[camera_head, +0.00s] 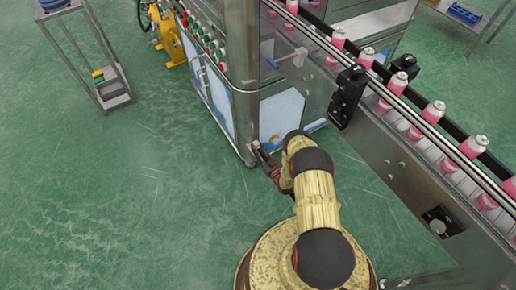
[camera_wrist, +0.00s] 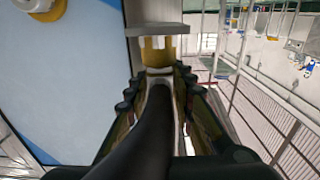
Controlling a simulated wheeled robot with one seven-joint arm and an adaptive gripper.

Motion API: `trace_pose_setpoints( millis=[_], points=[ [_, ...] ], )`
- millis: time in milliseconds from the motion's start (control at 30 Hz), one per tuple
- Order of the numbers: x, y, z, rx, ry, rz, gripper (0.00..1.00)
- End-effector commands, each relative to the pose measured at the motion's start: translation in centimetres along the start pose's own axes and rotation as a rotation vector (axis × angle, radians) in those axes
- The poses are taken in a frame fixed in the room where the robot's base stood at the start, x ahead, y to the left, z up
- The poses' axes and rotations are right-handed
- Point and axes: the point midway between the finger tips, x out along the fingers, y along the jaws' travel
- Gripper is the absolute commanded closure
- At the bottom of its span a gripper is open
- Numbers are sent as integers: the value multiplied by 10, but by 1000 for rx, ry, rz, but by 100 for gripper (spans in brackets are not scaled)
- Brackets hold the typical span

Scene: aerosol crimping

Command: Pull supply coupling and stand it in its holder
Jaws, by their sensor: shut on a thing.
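In the wrist view my gripper (camera_wrist: 158,80) is shut on the supply coupling (camera_wrist: 158,71), a pale metal end piece with a thick black hose (camera_wrist: 150,130) running back toward the camera. Directly beyond it is a brass fitting (camera_wrist: 157,50) below a grey bracket (camera_wrist: 158,29). I cannot tell whether the coupling touches or sits in this fitting. A white and yellow round fitting (camera_wrist: 40,8) shows on the pale panel at upper left. In the head view my gripper (camera_head: 262,157) is low beside the machine cabinet's corner; the coupling is too small to make out there.
The steel cabinet (camera_head: 240,100) stands close to my gripper. A conveyor (camera_head: 410,180) with several pink cans runs along the right. A small shelf cart (camera_head: 112,92) stands at upper left. The green floor (camera_head: 120,200) at left is clear.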

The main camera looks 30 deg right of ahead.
Motion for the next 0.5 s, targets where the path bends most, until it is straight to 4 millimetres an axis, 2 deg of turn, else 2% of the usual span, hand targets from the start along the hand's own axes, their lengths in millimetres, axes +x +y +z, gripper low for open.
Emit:
trace_pose_setpoints(
  millis=[33, 433, 467, 500],
  points=[
    [-10, -6, 15, 9, -36, 1, 100],
    [-10, -6, 11, 10, -36, 0, 100],
    [-10, -6, 11, 10, -36, 0, 75],
    [-10, -6, 11, 10, -36, 0, 73]
  ],
)
